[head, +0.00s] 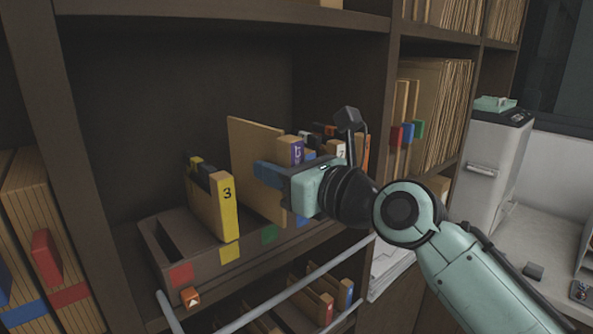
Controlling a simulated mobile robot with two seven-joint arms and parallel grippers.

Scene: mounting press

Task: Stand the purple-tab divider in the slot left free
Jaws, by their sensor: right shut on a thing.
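The purple-tab divider is a tan board (250,150) with a purple tab (290,150) on its near edge. My right gripper (276,178) has its blue fingers shut on it and holds it roughly upright over the slotted tray (215,266). Its lower edge is near the green label (268,233); I cannot tell whether it is inside a slot. A yellow-tab divider (227,207) marked 3 stands to its left. An open slot (160,240) shows at the tray's left end, by the red label (181,274). My gripper hides part of the tray's right side. My left gripper is not in view.
More dividers with a white tab (340,149) and an orange tab (366,152) stand behind my right gripper. Shelf uprights (382,95) flank the bay. Grey rails (285,288) run in front of the tray. The space above the tray's left end is clear.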

